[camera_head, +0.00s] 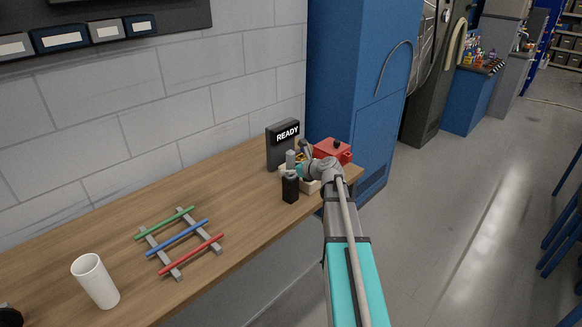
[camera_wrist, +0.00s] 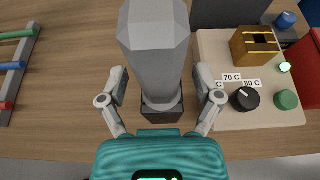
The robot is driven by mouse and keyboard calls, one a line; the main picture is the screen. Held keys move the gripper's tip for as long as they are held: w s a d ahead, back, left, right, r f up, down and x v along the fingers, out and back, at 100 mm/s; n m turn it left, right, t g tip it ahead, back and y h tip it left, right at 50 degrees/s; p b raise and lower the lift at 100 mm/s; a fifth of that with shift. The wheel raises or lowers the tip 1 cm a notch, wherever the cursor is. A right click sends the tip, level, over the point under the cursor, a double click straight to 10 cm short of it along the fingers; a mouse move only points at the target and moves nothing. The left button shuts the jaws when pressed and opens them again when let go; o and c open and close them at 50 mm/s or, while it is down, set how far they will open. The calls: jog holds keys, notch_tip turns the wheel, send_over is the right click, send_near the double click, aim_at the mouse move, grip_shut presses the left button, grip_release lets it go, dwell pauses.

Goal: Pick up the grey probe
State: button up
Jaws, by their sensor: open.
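The grey probe (camera_head: 290,158) stands upright in a small black holder (camera_head: 291,188) on the wooden bench. In the wrist view the probe (camera_wrist: 154,50) is a thick faceted grey body, with the black holder (camera_wrist: 162,110) below it. My gripper (camera_wrist: 161,78) is open, with one finger to each side of the probe and a visible gap on both sides. In the head view my gripper (camera_head: 303,169) is close to the probe's right side. Whether the fingers are level with the probe's body is hard to tell.
A pale control panel (camera_wrist: 213,60) with a black dial and a green button stands right of the probe. A dark READY display (camera_head: 281,152) is behind, and a red box (camera_head: 330,149) to the right. A rod rack (camera_head: 213,240) and white cup (camera_head: 97,282) stand left.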

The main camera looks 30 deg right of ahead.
grip_shut()
dwell(0.4)
jog(key=shift+r, duration=0.1)
notch_tip(320, 180, up, 18)
jog(key=p, duration=1.8)
jog(key=shift+f, duration=0.25)
